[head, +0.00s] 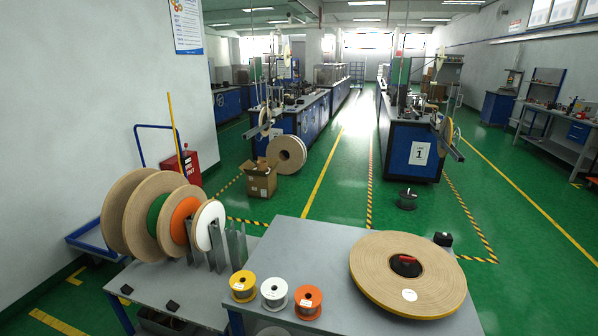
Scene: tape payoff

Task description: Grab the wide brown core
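A large, wide brown reel (372,262) lies flat on the grey table at the right, with a yellow outer edge and a white round label. Its centre hole holds something black and red (405,265). Another wide brown reel (113,215) stands upright at the left end of a rack, and a brown-faced reel with a green centre (143,205) stands beside it. I cannot tell which one the task calls the wide brown core. Neither of my grippers is in the head view.
Orange (184,222) and white (209,226) reels stand in the grey rack. Yellow (243,286), white (274,293) and orange (308,302) spools line the front left of the grey table (300,245). Its middle is clear. A cardboard box (261,181) stands on the floor behind.

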